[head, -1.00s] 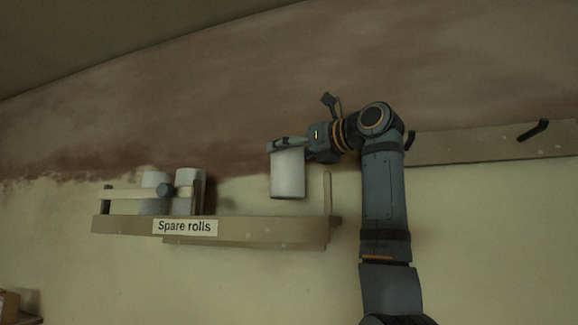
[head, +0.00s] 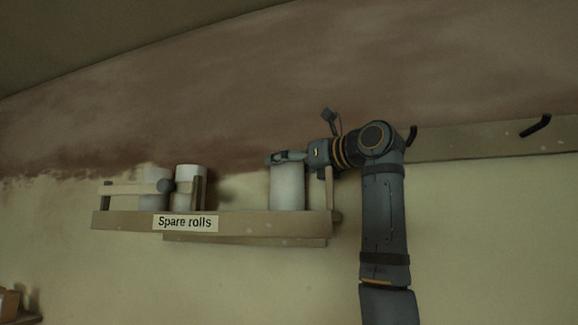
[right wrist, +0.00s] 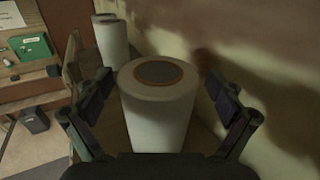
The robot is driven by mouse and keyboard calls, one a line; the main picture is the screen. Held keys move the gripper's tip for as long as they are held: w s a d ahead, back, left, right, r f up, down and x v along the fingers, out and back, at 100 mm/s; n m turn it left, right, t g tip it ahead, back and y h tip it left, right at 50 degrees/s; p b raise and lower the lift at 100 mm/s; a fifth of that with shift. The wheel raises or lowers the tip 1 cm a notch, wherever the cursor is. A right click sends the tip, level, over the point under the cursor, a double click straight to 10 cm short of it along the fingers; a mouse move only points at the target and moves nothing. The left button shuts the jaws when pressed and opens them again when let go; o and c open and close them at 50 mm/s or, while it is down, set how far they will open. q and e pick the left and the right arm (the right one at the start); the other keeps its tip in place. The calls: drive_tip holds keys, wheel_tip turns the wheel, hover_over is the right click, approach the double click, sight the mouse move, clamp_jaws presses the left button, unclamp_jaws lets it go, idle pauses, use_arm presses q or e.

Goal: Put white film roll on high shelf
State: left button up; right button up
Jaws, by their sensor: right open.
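The white film roll (head: 287,188) stands upright on the right part of the high shelf (head: 270,226), its foot behind the front board. In the right wrist view the roll (right wrist: 158,115) shows its top end and dark core. My right gripper (head: 282,157) is at the roll's upper part. In the right wrist view its fingers (right wrist: 165,100) are spread on both sides of the roll with gaps, so it is open and not holding it. My left gripper is in neither view.
Two other white rolls (head: 189,183) stand at the shelf's left end behind a wooden bar, above the "Spare rolls" label (head: 185,223). The shelf between them and the film roll is free. A rail with black hooks (head: 535,126) is on the wall at right.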

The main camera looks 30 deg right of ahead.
drive_tip(key=shift+r, duration=0.2)
drive_tip(key=b+v, duration=0.2)
drive_tip(key=f+b+v, duration=0.1)
drive_tip(key=shift+s+b, duration=0.4)
drive_tip(key=b, duration=0.3)
approach(300, 164)
drive_tip(key=w, duration=0.1)
drive_tip(key=shift+w+a+r, duration=0.15)
drive_tip(key=shift+w+r, duration=0.1)
drive_tip(key=shift+r, duration=0.15)
